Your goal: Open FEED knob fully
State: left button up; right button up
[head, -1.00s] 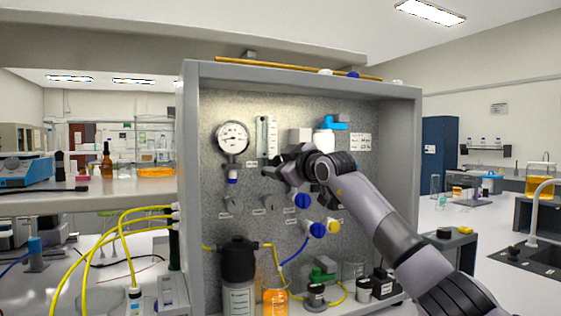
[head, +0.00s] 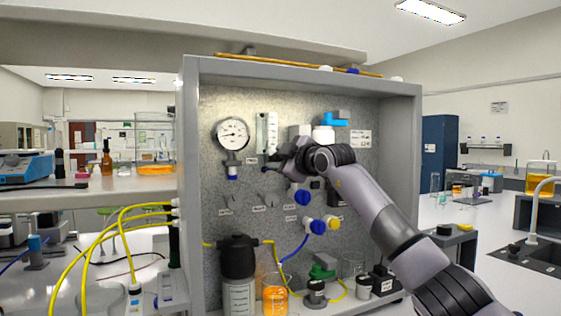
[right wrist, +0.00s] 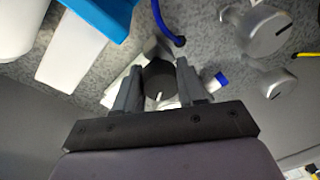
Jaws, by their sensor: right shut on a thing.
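My right gripper (head: 270,164) is at the panel just below the clear flow meter (head: 267,133), its fingers pointing left in the head view. In the right wrist view its two fingers (right wrist: 160,88) stand on either side of a dark round knob (right wrist: 158,80) with a white pointer line, and are shut on it. In the head view the gripper hides this knob, and I cannot read its label, so I cannot confirm that it is FEED. My left gripper is not in view.
The grey panel (head: 212,110) carries a round gauge (head: 233,134), a grey knob (head: 236,203), blue knobs (head: 303,197) and a blue valve handle (head: 333,119). A black-capped bottle (head: 238,262) and an orange-filled beaker (head: 275,295) stand below. Yellow tubes (head: 95,228) loop at left.

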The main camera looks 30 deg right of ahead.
jog(key=n, duration=0.4)
jog(key=shift+g+h, duration=0.3)
jog(key=shift+h, duration=0.1)
jog(key=n, duration=0.3)
jog(key=shift+f+n+h, duration=0.1)
jog(key=shift+n+h, duration=0.2)
jog(key=shift+n, duration=0.1)
jog(key=n, duration=0.3)
jog(key=shift+g+b, duration=0.3)
jog(key=n+h, duration=0.1)
jog(key=n, duration=0.2)
jog(key=shift+f, duration=0.15)
jog(key=n+h+b, duration=0.1)
jog(key=n, duration=0.5)
jog(key=shift+f+n+h+b, duration=0.1)
jog(key=shift+n+h+b, duration=0.2)
jog(key=shift+h+b, duration=0.1)
jog(key=n, duration=0.3)
jog(key=shift+n+h+b, duration=0.3)
jog(key=shift+n+b, duration=0.1)
jog(key=shift+n+t, duration=0.4)
jog(key=shift+n, duration=1.1)
